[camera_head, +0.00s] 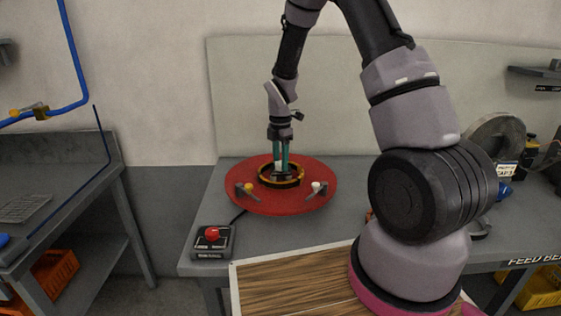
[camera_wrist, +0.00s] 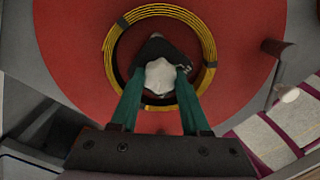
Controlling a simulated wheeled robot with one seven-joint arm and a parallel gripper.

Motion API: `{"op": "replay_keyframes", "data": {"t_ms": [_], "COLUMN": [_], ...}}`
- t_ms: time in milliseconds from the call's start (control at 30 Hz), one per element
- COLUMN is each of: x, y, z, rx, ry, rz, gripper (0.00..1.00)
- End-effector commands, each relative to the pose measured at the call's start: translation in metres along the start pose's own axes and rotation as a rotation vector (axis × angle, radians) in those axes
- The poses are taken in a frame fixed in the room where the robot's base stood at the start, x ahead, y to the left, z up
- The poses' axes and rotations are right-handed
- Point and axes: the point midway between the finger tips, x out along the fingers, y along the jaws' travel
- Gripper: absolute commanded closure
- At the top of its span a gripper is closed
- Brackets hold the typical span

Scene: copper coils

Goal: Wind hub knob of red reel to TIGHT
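The red reel (camera_head: 255,203) lies flat on the grey bench, a wide red disc with a yellow-and-black ring (camera_head: 297,176) around its middle. It fills much of the wrist view (camera_wrist: 75,50). The hub knob, a pale grip on a dark base, stands inside the ring and shows in the wrist view (camera_wrist: 160,76). My gripper (camera_head: 280,165) points down over the hub. In the wrist view its two green fingers (camera_wrist: 158,82) stand on either side of the pale knob and appear to touch it. No TIGHT mark is readable.
A control box with a red button (camera_head: 211,234) stands at the bench's front left corner. Two small handles (camera_head: 318,187) stick up from the reel's front rim. A wood-grained board (camera_head: 290,285) is in front. Yellow (camera_head: 540,290) and orange crates (camera_head: 52,272) sit low at the sides.

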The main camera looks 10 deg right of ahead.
Motion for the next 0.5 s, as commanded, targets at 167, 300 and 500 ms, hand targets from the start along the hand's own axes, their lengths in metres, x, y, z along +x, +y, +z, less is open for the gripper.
{"op": "replay_keyframes", "data": {"t_ms": [167,300,500], "x": [-0.0002,-0.0003,-0.0005], "y": [0.0002,0.0002,0.0003], "z": [0.0001,0.0002,0.0005], "rx": [0.002,0.021,0.106], "ry": [0.0,0.0,0.0], "rz": [0.0,0.001,0.001], "gripper": [1.0,1.0,1.0]}}
